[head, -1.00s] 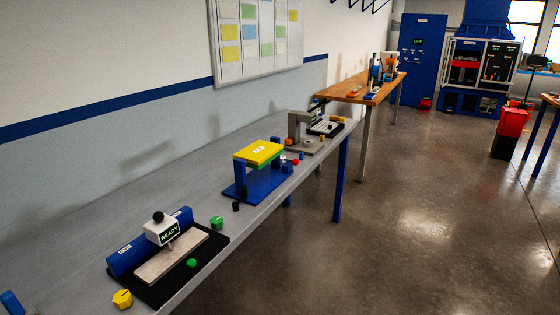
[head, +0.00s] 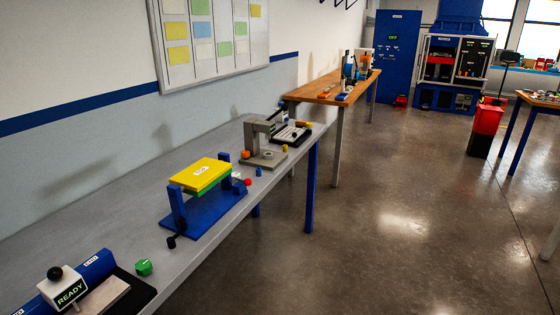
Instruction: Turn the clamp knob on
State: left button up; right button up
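No knob in the head view carries a readable clamp label, so I cannot tell which one is the clamp knob. A blue fixture (head: 213,213) with a yellow top plate (head: 200,174) stands on the grey bench. A small black knob (head: 171,241) is at its near left corner, and a small red ball (head: 248,182) is at its right side. A green faceted knob (head: 144,267) sits on the bench nearer to me, beside a black base. Neither of my grippers is in view.
The grey bench (head: 60,238) runs along the left wall. A white block reading READY (head: 65,288) stands on it at lower left. A grey press-like device (head: 252,140) and a wooden table (head: 330,88) are farther back. The floor (head: 400,230) on the right is open.

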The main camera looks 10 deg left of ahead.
aim_at(233, 175)
jog(key=i+l+z, duration=0.25)
jog(key=i, duration=0.55)
jog(key=i+z, duration=0.25)
jog(key=i, duration=0.55)
jog(key=i+u, duration=0.4)
jog(key=i+l+u, duration=0.15)
jog(key=u, duration=0.25)
jog(key=i+l+u, duration=0.25)
jog(key=u, duration=0.15)
jog(key=i+l+u, duration=0.2)
jog(key=l+u, duration=0.2)
jog(key=j, duration=0.1)
